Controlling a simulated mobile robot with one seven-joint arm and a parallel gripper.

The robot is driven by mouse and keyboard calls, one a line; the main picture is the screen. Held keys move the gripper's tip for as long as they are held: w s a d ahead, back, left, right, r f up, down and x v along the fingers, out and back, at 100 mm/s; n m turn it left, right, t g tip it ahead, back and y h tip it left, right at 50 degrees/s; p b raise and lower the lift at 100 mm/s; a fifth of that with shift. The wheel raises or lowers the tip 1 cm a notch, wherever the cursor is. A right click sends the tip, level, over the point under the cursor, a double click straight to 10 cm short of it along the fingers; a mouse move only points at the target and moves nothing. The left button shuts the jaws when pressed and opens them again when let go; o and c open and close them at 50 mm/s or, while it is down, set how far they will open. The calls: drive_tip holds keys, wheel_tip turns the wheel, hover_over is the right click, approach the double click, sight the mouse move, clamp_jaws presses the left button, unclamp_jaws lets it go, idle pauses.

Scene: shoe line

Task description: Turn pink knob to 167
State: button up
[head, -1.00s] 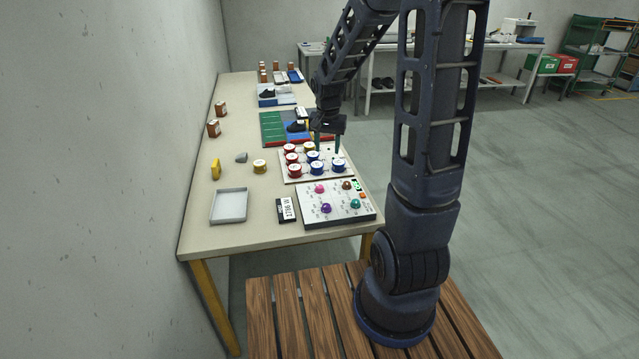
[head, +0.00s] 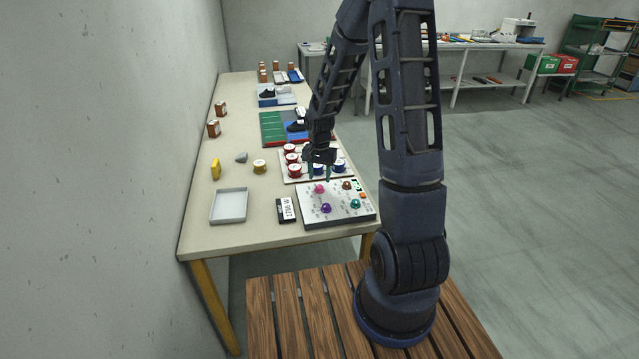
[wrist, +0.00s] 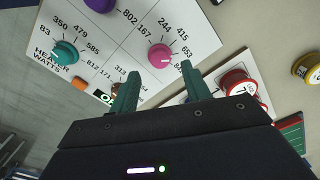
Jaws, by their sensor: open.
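The pink knob (head: 319,188) is on the upper left of a white panel (head: 345,212). In the wrist view the pink knob (wrist: 160,55) has numbers around it, among them 167, 244, 415 and 653. Its small white mark is on the lower right side, away from the 167 printed at its upper left. My gripper (head: 319,179) is open and empty, pointing down just above and behind the pink knob. In the wrist view its two green fingertips (wrist: 158,70) are spread just below the knob, apart from it.
The panel also has a purple knob (head: 326,208), a teal knob (head: 355,204), a brown knob (head: 347,185) and an orange button (head: 362,195). A board (head: 284,179) with red and blue spools stands behind. A card (head: 286,210) and grey tray (head: 230,206) lie left.

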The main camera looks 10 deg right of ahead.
sight(319, 186)
drive_tip(key=shift+f, duration=1.9)
drive_tip(key=c, duration=1)
